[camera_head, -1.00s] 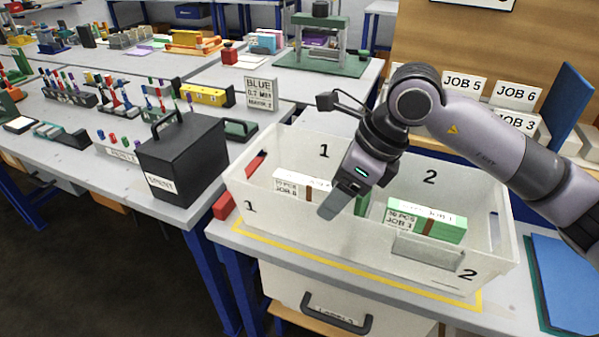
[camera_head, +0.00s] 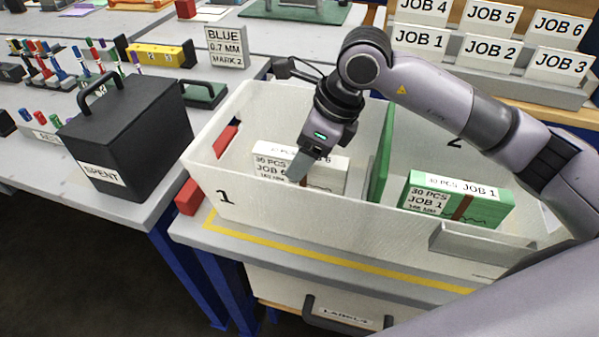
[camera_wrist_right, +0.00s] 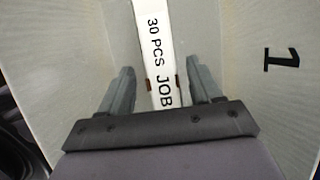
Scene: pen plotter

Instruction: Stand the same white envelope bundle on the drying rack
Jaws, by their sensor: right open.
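The white envelope bundle (camera_head: 275,168), with a brown band and a label reading 30 PCS JOB 6, stands in compartment 1 of the white divided tote (camera_head: 240,205). My right gripper (camera_head: 305,172) is over this compartment at the bundle. In the right wrist view the open fingers (camera_wrist_right: 157,92) are on either side of the bundle's narrow top edge (camera_wrist_right: 155,50), with gaps at both sides. How deep the fingertips reach is hard to tell. No drying rack can be made out for certain. My left gripper is not in view.
A green bundle (camera_head: 470,202) stands in compartment 2, beyond the green divider (camera_head: 382,155). A black SPENT box (camera_head: 125,135) is left of the tote. JOB cards (camera_head: 490,50) stand at the back right. A red block (camera_head: 188,197) sits by the tote's left side.

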